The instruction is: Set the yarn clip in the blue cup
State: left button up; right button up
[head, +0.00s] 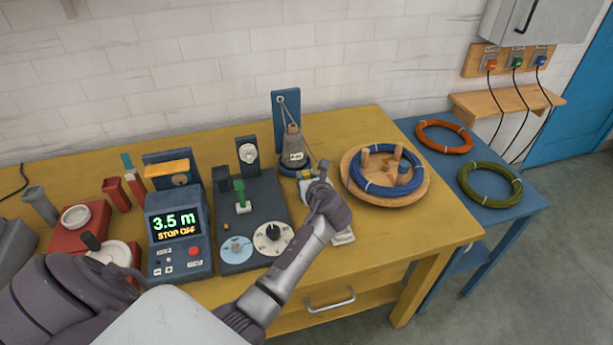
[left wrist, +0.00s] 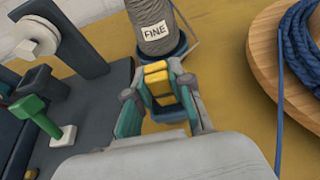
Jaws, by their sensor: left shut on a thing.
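My left gripper (head: 308,182) is low over the yellow table, just in front of the grey FINE cone. In the left wrist view its fingers (left wrist: 158,84) are shut on a small yellow piece (left wrist: 157,77), which I take to be the yarn clip. Its lower part is partly hidden by the fingers. A small blue cup-like cylinder (head: 404,168) is on the round wooden tray (head: 419,189), to the right of the gripper and apart from it. I cannot tell for certain that it is the blue cup. My right gripper is not in view.
The grey FINE cone (head: 293,148) stands in a dark blue base behind the gripper. A blue skein (head: 360,182) lies on the tray around wooden pegs. A dark panel with dials (head: 271,238) is to the left. Orange (head: 444,137) and green skeins (head: 489,185) lie on the blue side table.

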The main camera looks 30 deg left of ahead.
pick_arm(q)
jog(key=o, duration=0.9)
jog(key=shift+v, duration=6)
